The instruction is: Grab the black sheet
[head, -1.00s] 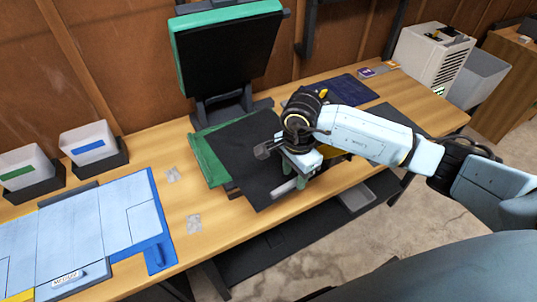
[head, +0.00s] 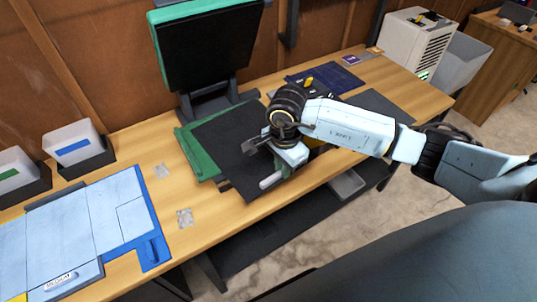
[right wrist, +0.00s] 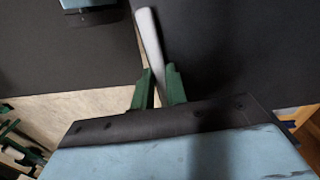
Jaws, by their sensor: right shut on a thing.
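The black sheet (head: 225,137) lies flat over a green board (head: 194,152) on the wooden table, below the upright press. My right gripper reaches down at the sheet's right front edge, its fingers mostly hidden behind the wrist in the head view. In the right wrist view its green fingers (right wrist: 159,82) are closed around a pale grey rod-like piece (right wrist: 150,38). The same pale piece shows at the sheet's front edge in the head view (head: 270,180). Dark surfaces lie on both sides of it. Whether the sheet itself is gripped is unclear. My left gripper is not in view.
The press (head: 208,45) stands raised behind the sheet. A blue-grey panel (head: 75,235) lies left, with two white bins (head: 76,141) behind it. A dark blue mat (head: 326,82) and a white machine (head: 412,45) are at the right. A lower shelf runs beneath the table.

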